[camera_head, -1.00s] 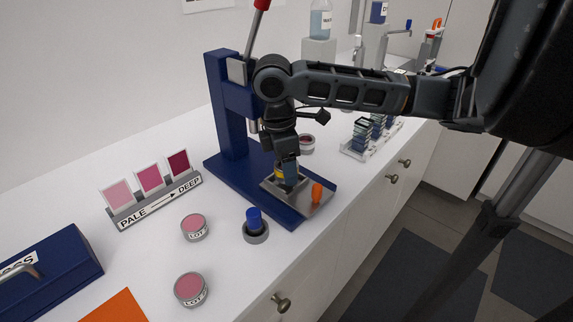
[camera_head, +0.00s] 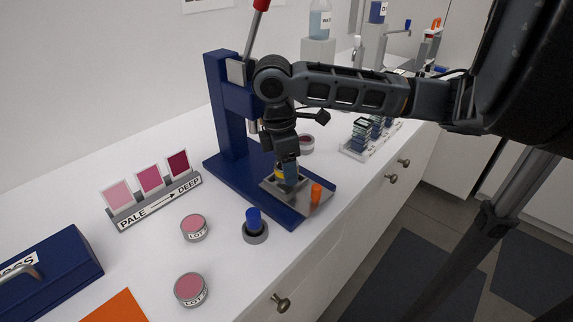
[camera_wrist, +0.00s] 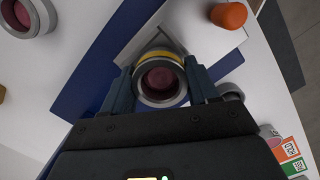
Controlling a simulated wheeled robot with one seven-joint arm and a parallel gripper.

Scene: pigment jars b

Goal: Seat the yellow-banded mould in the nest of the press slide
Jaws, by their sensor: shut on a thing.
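My gripper (camera_head: 288,172) is shut on the yellow-banded mould (camera_head: 279,173), over the metal press slide (camera_head: 301,203) of the blue press (camera_head: 229,148). In the wrist view the mould (camera_wrist: 160,79) is a round metal cup with a yellow band and dark pink contents, between my two fingers (camera_wrist: 163,90). The slide plate (camera_wrist: 190,22) shows beyond it, with an orange knob (camera_wrist: 229,15) on its right. In the head view the orange knob (camera_head: 316,193) stands at the slide's front end. The nest is hidden by the mould and my gripper, so I cannot tell if the mould touches it.
A blue-topped piece (camera_head: 255,227) stands in front of the press. Two pink LOT jars (camera_head: 194,228) (camera_head: 191,289) are at the left front. A PALE to DEEP swatch rack (camera_head: 158,199) is behind them. Another jar (camera_head: 306,144) and a clear rack (camera_head: 369,141) are beyond the press.

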